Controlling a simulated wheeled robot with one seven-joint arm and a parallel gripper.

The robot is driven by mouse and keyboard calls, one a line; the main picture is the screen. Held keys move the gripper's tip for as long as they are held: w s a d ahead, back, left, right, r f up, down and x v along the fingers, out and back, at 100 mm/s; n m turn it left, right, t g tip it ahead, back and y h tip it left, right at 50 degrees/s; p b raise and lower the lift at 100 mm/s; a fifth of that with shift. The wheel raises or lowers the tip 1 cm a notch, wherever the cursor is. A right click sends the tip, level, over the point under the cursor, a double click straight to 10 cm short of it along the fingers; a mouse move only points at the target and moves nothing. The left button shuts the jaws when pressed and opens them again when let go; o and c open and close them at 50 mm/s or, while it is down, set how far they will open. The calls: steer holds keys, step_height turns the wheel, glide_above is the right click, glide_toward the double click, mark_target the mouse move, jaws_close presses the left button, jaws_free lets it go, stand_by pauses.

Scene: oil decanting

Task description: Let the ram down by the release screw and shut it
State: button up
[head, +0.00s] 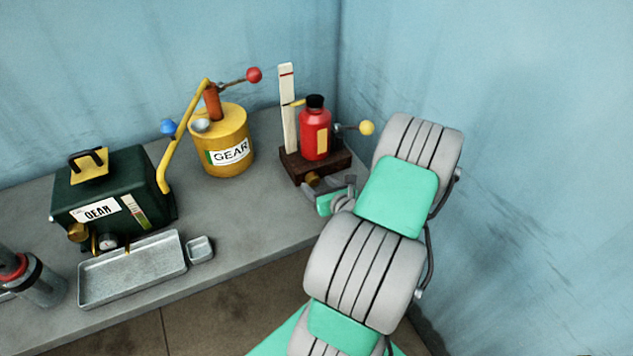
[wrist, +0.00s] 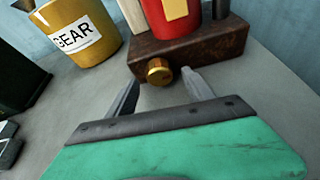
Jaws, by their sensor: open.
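The ram is a red bottle-shaped body (head: 315,138) with a black top, standing on a dark brown base block (head: 326,168). The brass release screw (wrist: 158,71) sticks out of the front face of that block; it also shows in the head view (head: 312,178). My gripper (wrist: 162,88) is open, its two fingers apart on either side of the screw and just short of it, not visibly touching it. In the head view my gripper (head: 328,192) is low in front of the block, partly covered by my arm.
A white upright scale (head: 288,110) with a pointer stands behind the ram, and a yellow-knobbed lever (head: 366,128) sticks out right. A yellow GEAR can (head: 222,140), a dark green box (head: 112,190) and a metal tray (head: 135,270) stand left. Walls close off the back and right.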

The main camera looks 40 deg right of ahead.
steer(key=shift+x, duration=0.95)
steer(key=shift+c, duration=0.2)
jaws_close()
